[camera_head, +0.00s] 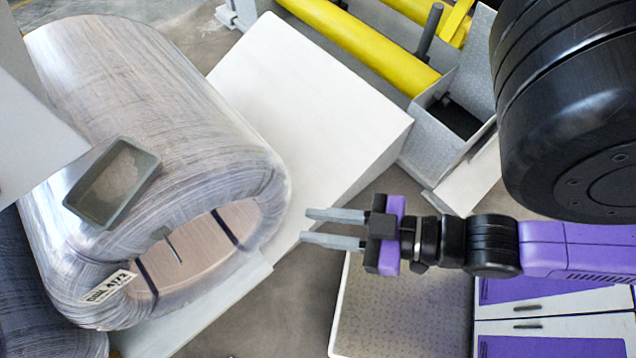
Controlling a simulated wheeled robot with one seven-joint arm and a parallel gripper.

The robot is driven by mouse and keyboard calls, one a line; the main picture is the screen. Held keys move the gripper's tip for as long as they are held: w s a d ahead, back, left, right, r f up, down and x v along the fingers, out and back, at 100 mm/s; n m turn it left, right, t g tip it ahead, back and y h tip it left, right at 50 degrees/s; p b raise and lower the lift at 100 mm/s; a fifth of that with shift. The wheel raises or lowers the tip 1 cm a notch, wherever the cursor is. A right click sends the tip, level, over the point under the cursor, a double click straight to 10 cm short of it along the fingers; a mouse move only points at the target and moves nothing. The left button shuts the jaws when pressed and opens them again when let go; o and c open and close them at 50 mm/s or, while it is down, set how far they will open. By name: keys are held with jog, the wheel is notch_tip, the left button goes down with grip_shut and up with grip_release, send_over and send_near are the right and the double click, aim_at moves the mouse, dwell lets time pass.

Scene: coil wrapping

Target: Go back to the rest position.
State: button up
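My gripper (306,228) is in the middle of the view, its two grey fingers pointing left. The fingers are parallel with a gap between them, and nothing shows between them. It is to the right of a large wrapped coil (150,95) and apart from it in the picture. The coil has a shiny film-like surface, a hollow core and a white label (108,286) at its lower left end. A small grey tray (112,183) sits on the coil's upper surface.
A white block-like stand (320,115) is beside the coil. Yellow rollers (360,42) and a grey metal box (450,120) are at the top. A pale textured-top unit (405,310) lies below my gripper, with purple-and-white drawers (545,303) at lower right. Grey floor (290,310) shows between.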

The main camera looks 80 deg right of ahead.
notch_tip(320, 180, down, 6)
jog(key=b, duration=0.6)
jog(key=shift+f, duration=0.25)
